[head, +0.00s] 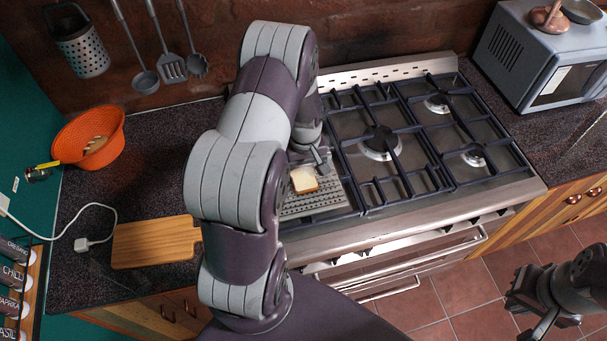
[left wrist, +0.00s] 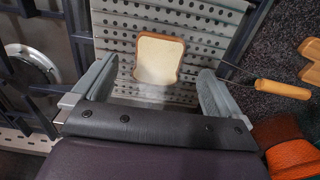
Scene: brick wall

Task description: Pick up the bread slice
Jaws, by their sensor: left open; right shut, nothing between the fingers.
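The bread slice (head: 304,180) is pale with a brown crust and lies on a perforated metal plate (head: 318,203) at the left of the stove. In the left wrist view, the bread slice (left wrist: 159,59) shows just beyond and between the fingers of my left gripper (left wrist: 154,90). That gripper is open, with a finger on each side and a gap to the bread. In the head view my left arm partly hides the plate, and the left gripper (head: 312,160) is just behind the bread. My right gripper (head: 528,318) is at the lower right, over the floor, far from the bread.
The gas stove's burner grates (head: 380,140) stand right of the plate. A wooden board (head: 155,242) and an orange basket (head: 90,138) are on the left counter. A wooden-handled utensil (left wrist: 282,89) lies near the plate. A microwave (head: 540,60) stands at the back right.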

